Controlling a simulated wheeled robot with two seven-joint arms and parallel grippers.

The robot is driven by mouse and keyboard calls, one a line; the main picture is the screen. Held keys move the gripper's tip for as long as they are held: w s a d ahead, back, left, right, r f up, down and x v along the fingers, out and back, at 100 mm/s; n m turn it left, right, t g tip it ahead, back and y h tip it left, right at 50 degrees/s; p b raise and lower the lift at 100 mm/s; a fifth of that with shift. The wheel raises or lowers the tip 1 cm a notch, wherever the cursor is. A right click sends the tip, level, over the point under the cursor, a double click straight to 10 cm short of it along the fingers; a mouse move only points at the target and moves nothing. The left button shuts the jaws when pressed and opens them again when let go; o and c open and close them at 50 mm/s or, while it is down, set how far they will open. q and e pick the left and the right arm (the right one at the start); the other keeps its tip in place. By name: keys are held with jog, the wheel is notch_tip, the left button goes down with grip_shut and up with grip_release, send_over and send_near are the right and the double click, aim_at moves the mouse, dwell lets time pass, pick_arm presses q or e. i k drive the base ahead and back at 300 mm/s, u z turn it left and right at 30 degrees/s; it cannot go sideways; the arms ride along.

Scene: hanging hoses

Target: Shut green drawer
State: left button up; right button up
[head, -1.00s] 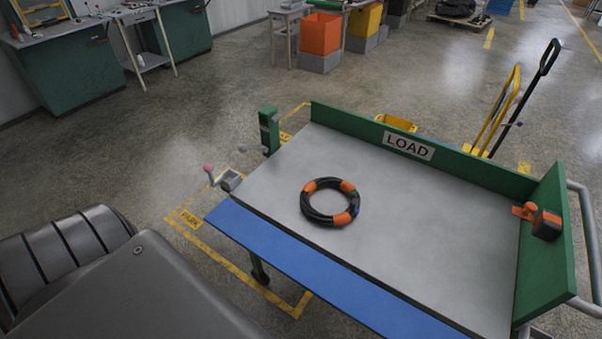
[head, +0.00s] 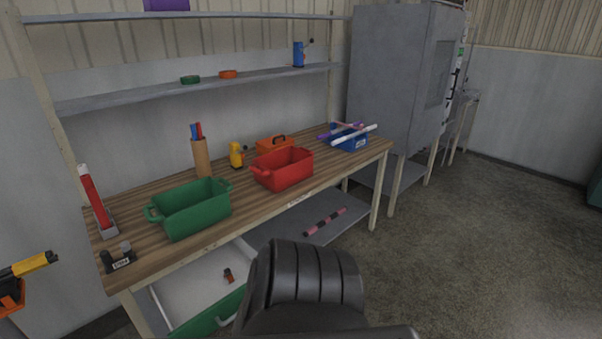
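The green drawer (head: 212,314) is in the head view, under the left part of the wooden workbench. It is pulled out. Its pale inside shows, with a small dark and orange item (head: 229,275) lying in it. Part of its green front is hidden behind my dark arm or body part, and the bottom of the frame cuts it off. Neither of my grippers shows.
The workbench (head: 130,213) carries a green bin (head: 190,208), a red bin (head: 284,168) and a blue box (head: 350,138). A lower shelf (head: 300,217) holds a striped rod (head: 325,221). A grey cabinet (head: 393,75) stands right. Floor at right is clear.

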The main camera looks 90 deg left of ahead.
aim_at(194, 299)
jog(key=u, duration=2.55)
jog(key=i, duration=0.65)
jog(key=u, duration=1.65)
